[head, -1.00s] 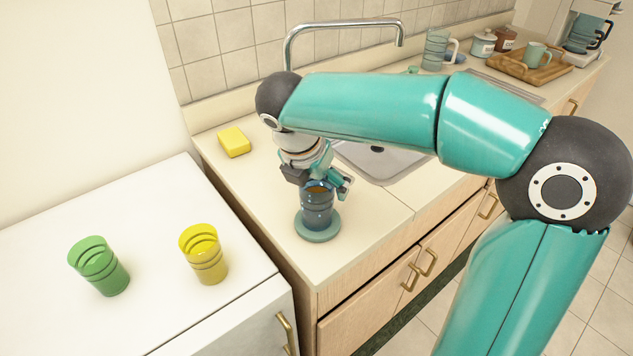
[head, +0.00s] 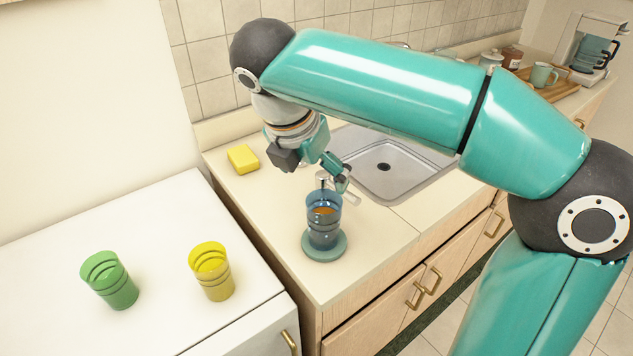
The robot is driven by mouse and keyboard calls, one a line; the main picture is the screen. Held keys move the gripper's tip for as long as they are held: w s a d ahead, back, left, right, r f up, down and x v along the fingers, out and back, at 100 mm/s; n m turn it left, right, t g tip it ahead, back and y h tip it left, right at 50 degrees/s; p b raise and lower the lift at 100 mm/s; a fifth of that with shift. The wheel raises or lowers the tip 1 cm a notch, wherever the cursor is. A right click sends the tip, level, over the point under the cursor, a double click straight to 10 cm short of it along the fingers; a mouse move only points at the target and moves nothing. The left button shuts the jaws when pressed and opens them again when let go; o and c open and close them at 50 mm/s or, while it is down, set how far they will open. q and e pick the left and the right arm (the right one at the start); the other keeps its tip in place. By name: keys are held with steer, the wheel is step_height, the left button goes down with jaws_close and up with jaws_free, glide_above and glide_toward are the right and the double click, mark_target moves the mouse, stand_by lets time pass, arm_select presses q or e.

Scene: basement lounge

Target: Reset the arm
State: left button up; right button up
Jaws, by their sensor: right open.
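My right gripper (head: 318,172) is open and empty. It hangs above and just behind a blue see-through cup (head: 323,232) and is apart from it. The cup stands upright on a round green coaster (head: 325,252) near the counter's front left corner. Something orange-brown shows inside the cup. My right arm reaches in from the right and crosses over the counter and sink. My left gripper is not in view.
A green cup (head: 110,282) and a yellow cup (head: 212,273) stand on the white cabinet top at left. A yellow sponge (head: 243,159) lies on the counter (head: 265,205) by the wall. The sink (head: 395,170) is behind. A wooden tray (head: 556,92) with a mug (head: 543,75) and a coffee maker (head: 590,45) stand far right.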

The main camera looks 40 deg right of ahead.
steer(key=shift+a+r, duration=0.15)
steer(key=shift+r, duration=0.25)
